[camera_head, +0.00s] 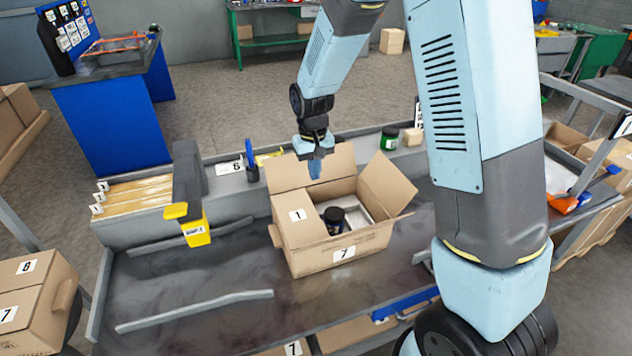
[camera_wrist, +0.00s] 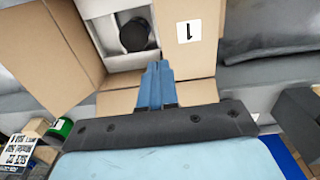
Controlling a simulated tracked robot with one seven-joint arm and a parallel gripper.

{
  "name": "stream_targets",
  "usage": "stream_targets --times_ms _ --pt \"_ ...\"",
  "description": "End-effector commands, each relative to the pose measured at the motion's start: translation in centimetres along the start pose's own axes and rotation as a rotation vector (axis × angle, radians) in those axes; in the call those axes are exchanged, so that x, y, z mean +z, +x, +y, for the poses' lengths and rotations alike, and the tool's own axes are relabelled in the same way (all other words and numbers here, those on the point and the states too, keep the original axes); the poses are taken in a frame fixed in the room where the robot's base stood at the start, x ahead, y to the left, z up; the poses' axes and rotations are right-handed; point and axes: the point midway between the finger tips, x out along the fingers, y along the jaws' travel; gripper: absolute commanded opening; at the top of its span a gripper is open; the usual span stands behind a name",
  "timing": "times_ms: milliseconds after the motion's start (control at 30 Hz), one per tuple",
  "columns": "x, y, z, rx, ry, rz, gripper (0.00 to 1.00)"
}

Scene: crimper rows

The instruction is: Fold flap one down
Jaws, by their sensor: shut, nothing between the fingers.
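An open cardboard box (camera_head: 340,258) marked 7 stands on the dark bench. The other flaps (camera_head: 388,183) stand up or splay outward. A black-lidded jar (camera_head: 334,217) sits inside in a pale insert, also seen in the wrist view (camera_wrist: 134,35). My gripper (camera_head: 315,170) is shut and empty, pointing down at the box's far side. In the wrist view its blue fingers (camera_wrist: 157,85) overlap the box; I cannot tell whether they touch.
A yellow sample-marked tool (camera_head: 194,230) with a dark arm stands left of the box. Metal guide rails (camera_head: 195,310) lie on the bench. A green jar (camera_head: 390,138) stands behind at the right. The bench left of the box is mostly clear.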

Motion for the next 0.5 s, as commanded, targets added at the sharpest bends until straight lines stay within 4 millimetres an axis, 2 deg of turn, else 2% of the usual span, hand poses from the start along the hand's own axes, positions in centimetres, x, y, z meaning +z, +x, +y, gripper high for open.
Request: stream_targets --times_ms 500 --pt "0.1 8.7 0.1 0.0 0.002 -0.004 0.0"
